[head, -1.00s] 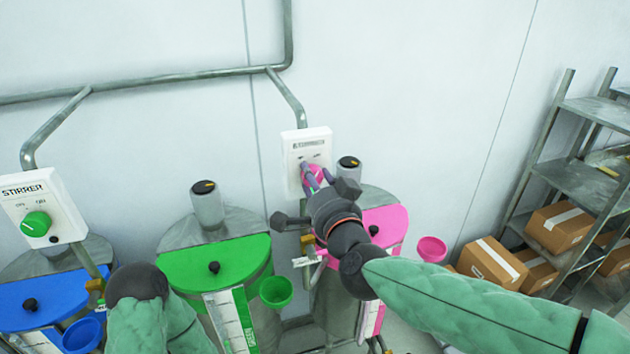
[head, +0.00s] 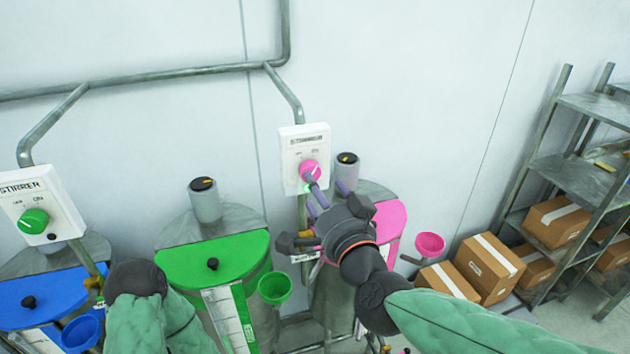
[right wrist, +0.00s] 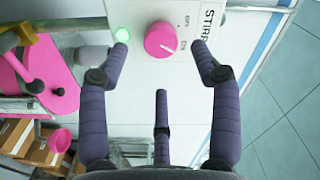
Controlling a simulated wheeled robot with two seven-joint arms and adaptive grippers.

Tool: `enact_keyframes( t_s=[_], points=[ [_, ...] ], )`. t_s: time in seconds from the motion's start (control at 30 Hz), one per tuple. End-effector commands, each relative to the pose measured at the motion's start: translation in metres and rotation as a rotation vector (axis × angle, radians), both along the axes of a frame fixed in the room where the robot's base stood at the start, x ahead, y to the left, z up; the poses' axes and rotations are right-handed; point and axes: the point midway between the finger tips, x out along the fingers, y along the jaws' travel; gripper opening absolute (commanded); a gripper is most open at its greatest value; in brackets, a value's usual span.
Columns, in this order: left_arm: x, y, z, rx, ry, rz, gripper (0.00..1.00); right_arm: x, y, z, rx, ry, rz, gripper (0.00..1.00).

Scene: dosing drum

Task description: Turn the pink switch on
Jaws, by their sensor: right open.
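The pink switch (head: 311,170) is a round knob on a white stirrer box (head: 291,160) on a pipe above the pink-lidded drum (head: 385,222). In the right wrist view, the pink knob (right wrist: 160,40) has its white mark turned toward the ON label. A green light (right wrist: 123,34) glows on the box beside it. My right gripper (head: 323,191) is open and empty, just in front of and below the knob; its fingers stand apart from it on either side in the wrist view. My left arm shows at the lower left, its gripper out of the picture.
A green-lidded drum (head: 215,262) and a blue-lidded drum (head: 38,302) stand to the left, with another stirrer box (head: 60,215) bearing a green knob. A pink funnel (head: 429,243), cardboard boxes (head: 489,267) and a metal shelf (head: 585,175) are to the right.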

Motion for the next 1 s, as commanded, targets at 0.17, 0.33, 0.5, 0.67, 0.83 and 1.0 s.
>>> enact_keyframes(
  t_s=[0.17,0.33,0.5,0.67,0.83,1.0],
  points=[
    [0.0,0.0,0.0,0.0,0.0,0.0,1.0,-0.031,-0.01,0.0,0.0,-0.001,0.002,0.64],
    [0.0,0.0,0.0,0.0,0.0,0.0,1.0,-0.051,-0.016,0.0,0.0,0.0,0.002,0.64],
    [0.0,0.0,0.0,0.0,0.0,0.0,1.0,-0.058,-0.018,-0.001,-0.001,0.002,0.002,0.64],
    [0.0,0.0,0.0,0.0,0.0,0.0,1.0,-0.059,-0.019,-0.001,-0.002,0.002,0.001,0.64],
    [0.0,0.0,0.0,0.0,0.0,0.0,1.0,-0.059,-0.019,-0.001,-0.001,0.003,0.001,0.64],
    [0.0,0.0,0.0,0.0,0.0,0.0,1.0,-0.057,-0.018,-0.005,-0.009,0.007,0.0,0.64]
  ],
)
